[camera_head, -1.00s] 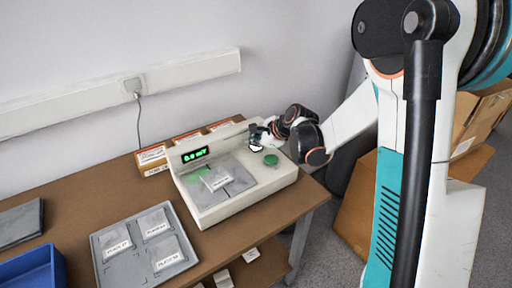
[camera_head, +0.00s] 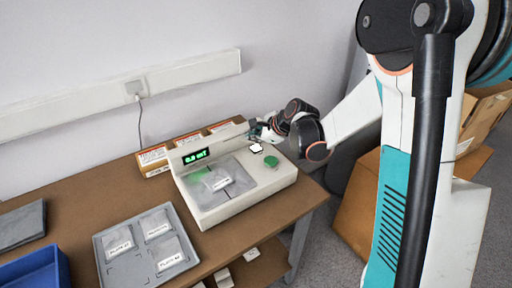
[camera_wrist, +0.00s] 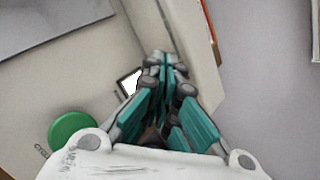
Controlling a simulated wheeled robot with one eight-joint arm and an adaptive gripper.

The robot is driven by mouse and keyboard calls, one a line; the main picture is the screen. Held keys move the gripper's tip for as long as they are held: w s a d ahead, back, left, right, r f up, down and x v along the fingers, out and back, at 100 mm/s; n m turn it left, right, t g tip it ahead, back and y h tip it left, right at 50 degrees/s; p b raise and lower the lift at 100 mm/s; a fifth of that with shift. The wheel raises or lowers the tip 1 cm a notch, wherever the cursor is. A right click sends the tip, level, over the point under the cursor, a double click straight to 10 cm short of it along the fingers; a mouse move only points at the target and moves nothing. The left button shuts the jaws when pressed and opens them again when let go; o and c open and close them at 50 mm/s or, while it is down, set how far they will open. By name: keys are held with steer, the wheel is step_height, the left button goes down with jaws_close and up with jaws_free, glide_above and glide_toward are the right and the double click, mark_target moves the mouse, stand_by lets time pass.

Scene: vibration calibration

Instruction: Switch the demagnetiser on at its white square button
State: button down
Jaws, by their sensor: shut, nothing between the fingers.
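The demagnetiser (camera_head: 221,207) is a cream bench unit with a lit green display (camera_head: 195,156) reading about 0.0 mT. Its white square button (camera_head: 256,148) sits on the top at the right, near the back panel. In the wrist view the white button (camera_wrist: 131,82) shows with a dark frame, partly covered by my fingers. A round green button (camera_head: 271,161) lies nearer the front, also in the wrist view (camera_wrist: 77,138). My gripper (camera_wrist: 160,60) is shut and empty, its tips beside the white button; I cannot tell whether they touch it. It also shows in the head view (camera_head: 258,133).
Cartons (camera_head: 153,160) stand behind the demagnetiser, close to the wall.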

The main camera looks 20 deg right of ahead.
steer(key=shift+r+p, duration=1.3)
steer(key=shift+r, duration=0.85)
steer(key=shift+s, duration=0.1)
steer(key=s+a+r+n+h, duration=0.1)
steer(key=s+r+n, duration=0.4)
steer(key=s+r, duration=0.25)
steer(key=s+d+r+n+h, duration=0.1)
steer(key=s+n, duration=0.7)
steer(key=s, duration=0.4)
steer(key=s+r+n+h, duration=0.1)
steer(key=s+n+h, duration=0.1)
steer(key=s+n, duration=0.6)
steer(key=s, duration=0.5)
steer(key=shift+s+d+r+g+h, duration=0.25)
steer(key=shift+d+r+g+h, duration=0.05)
steer(key=shift+d+g, duration=0.1)
